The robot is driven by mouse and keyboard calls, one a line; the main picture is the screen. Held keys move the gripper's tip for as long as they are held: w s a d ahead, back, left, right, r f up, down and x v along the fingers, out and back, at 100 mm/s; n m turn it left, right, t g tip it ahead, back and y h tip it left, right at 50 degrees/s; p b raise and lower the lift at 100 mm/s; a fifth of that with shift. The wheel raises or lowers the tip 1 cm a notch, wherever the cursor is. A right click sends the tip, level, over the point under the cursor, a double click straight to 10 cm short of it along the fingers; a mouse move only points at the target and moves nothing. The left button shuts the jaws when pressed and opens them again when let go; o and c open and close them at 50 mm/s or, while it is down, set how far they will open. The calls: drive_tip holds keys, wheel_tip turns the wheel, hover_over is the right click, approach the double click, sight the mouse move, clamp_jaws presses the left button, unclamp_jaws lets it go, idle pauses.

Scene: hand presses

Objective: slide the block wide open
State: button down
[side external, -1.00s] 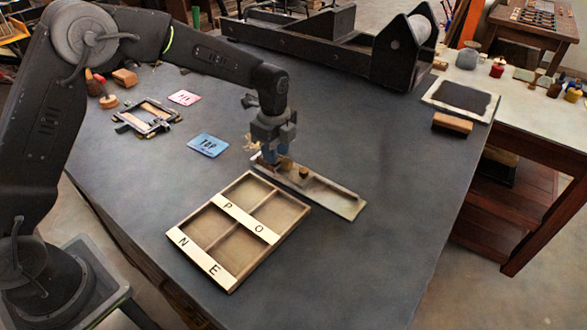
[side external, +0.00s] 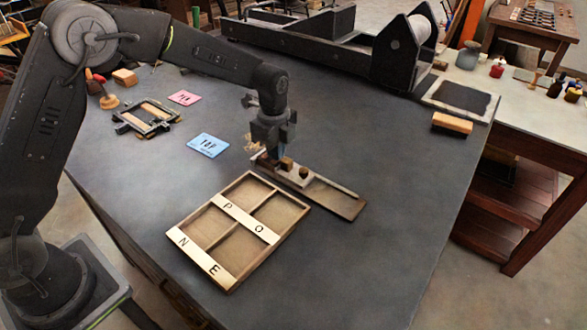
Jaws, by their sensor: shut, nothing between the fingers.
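A long narrow wooden track (side external: 340,197) lies on the dark table, running from upper left to lower right. A pale slab (side external: 318,183) covers part of it, with a dark round knob (side external: 303,173) standing up near its middle. A small brown wooden block (side external: 287,163) sits at the upper left part, beside my fingers. My gripper (side external: 272,157) points down over the upper left end of the track, shut and holding nothing. Its fingertips are partly hidden, so I cannot tell whether they touch the block. The lower right stretch of the track is bare brown wood.
A wooden four-part tray (side external: 230,230) with lettered strips lies just in front. A blue card (side external: 208,145), a pink card (side external: 184,98) and a small frame (side external: 148,117) lie to the left. A large dark press (side external: 330,45) stands behind.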

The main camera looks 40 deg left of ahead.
drive_tip(key=shift+w+a, duration=0.1)
drive_tip(key=shift+a, duration=5.15)
drive_tip(key=c, duration=0.9)
unclamp_jaws()
drive_tip(key=shift+r, duration=3.5)
